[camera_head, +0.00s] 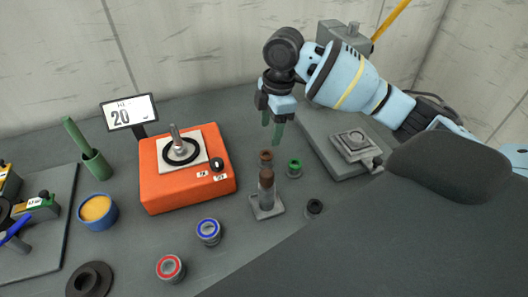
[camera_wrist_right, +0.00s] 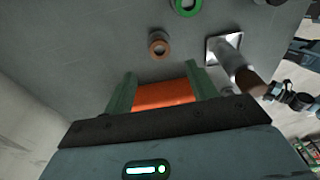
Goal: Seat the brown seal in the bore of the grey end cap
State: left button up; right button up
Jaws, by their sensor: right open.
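The brown seal (camera_head: 266,156) appears as a small brown ring on top of a short grey round holder, behind the upright post. It also shows in the right wrist view (camera_wrist_right: 158,45), beyond my fingers and apart from them. A grey square part with a round bore (camera_head: 354,139), which looks like the end cap, sits on a grey fixture at the right. My right gripper (camera_head: 272,133) is open and empty, its green fingers pointing down above the seal's area; the fingers also show in the right wrist view (camera_wrist_right: 160,86). My left gripper is out of view.
An upright post with a brown top (camera_head: 267,190) stands close in front of the seal. A green ring (camera_head: 294,165) and a black ring (camera_head: 315,206) are nearby. An orange scale (camera_head: 190,192) stands left. Blue (camera_head: 208,229) and red-ringed (camera_head: 170,267) parts stand in front.

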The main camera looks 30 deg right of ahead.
aim_at(266, 154)
jog(key=shift+w+a+f, duration=0.1)
jog(key=shift+w+f, duration=0.05)
jog(key=shift+f, duration=1.05)
jog(key=shift+a+f, duration=0.15)
jog(key=shift+f, duration=1.15)
jog(key=shift+a+f, duration=0.15)
jog(key=shift+f, duration=1.1)
jog(key=shift+c, duration=0.4)
jog(key=c, duration=1)
